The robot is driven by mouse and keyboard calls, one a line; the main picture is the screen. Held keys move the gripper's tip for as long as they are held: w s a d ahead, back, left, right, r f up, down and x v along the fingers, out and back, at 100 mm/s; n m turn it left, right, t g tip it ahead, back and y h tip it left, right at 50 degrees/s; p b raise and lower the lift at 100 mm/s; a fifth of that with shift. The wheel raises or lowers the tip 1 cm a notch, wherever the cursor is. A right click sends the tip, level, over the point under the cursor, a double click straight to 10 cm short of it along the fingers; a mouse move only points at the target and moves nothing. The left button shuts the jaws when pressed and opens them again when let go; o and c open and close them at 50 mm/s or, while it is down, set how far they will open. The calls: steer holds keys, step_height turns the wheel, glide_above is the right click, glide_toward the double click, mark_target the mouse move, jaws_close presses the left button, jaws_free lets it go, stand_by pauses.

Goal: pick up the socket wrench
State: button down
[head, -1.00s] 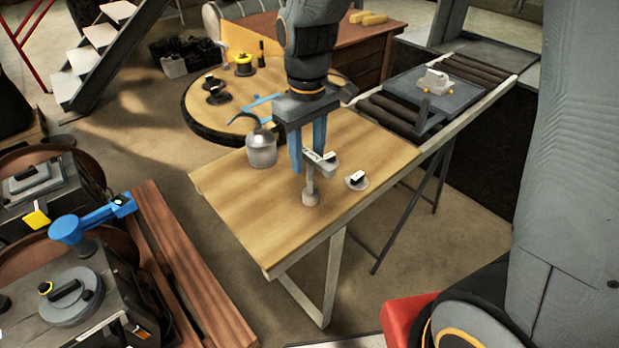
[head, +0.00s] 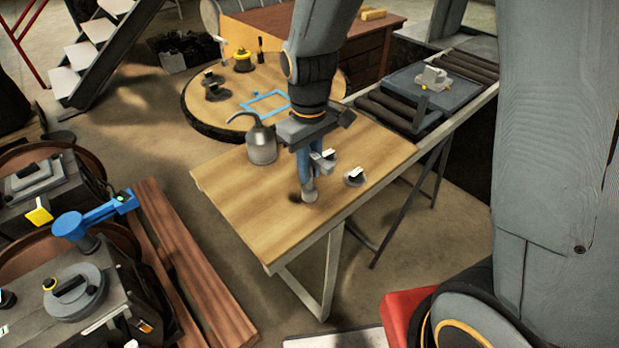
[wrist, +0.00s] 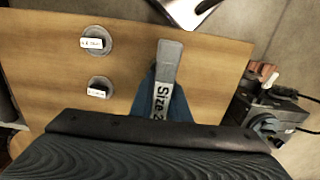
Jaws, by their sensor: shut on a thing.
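The socket wrench (head: 309,193) is a grey tool with a round socket end pointing down and a handle across its top. My gripper (head: 305,172) has blue fingers pointing down and is shut on the wrench. The fingers also show beside the handle in the wrist view (wrist: 164,92). The wrench stays upright over the wooden table (head: 245,205); a dark shadow lies at its foot. Whether its foot touches the wood I cannot tell.
Two small round labelled parts, one at the right (head: 355,177) and one behind the gripper (head: 328,158), sit on the table. A grey oil can (head: 261,145) stands at the back left. The table's front left is clear. A roller conveyor (head: 385,112) adjoins behind.

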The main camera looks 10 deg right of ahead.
step_height(320, 180, up, 10)
steer(key=shift+b, duration=0.95)
steer(key=c, duration=2.2)
jaws_free()
jaws_close()
